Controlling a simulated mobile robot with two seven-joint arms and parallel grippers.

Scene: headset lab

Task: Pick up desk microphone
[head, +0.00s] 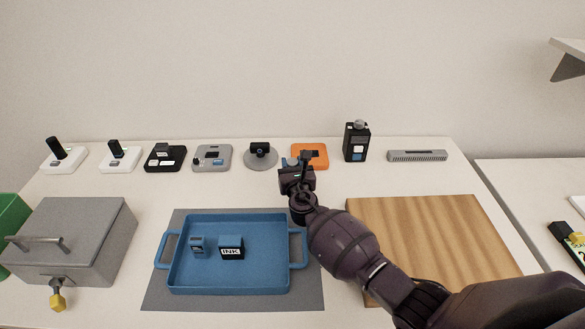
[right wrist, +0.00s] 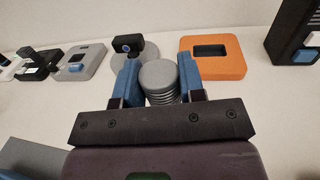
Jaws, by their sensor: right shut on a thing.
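The desk microphone shows in the right wrist view as a grey round head with ribbed sides (right wrist: 160,80), between the two blue fingers. My right gripper (right wrist: 158,84) is shut on it. In the head view my right gripper (head: 300,163) is over the white table, just in front of an orange block. The microphone is mostly hidden there by the gripper, so I cannot tell whether its base touches the table. My left gripper is not in view.
A webcam on a grey disc (head: 261,160), an orange block (head: 318,163) and a black boxy device (head: 356,142) stand along the back. A blue tray (head: 180,275) holds two small items. A wooden board (head: 440,240) lies at right, a grey lidded box (head: 85,225) at left.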

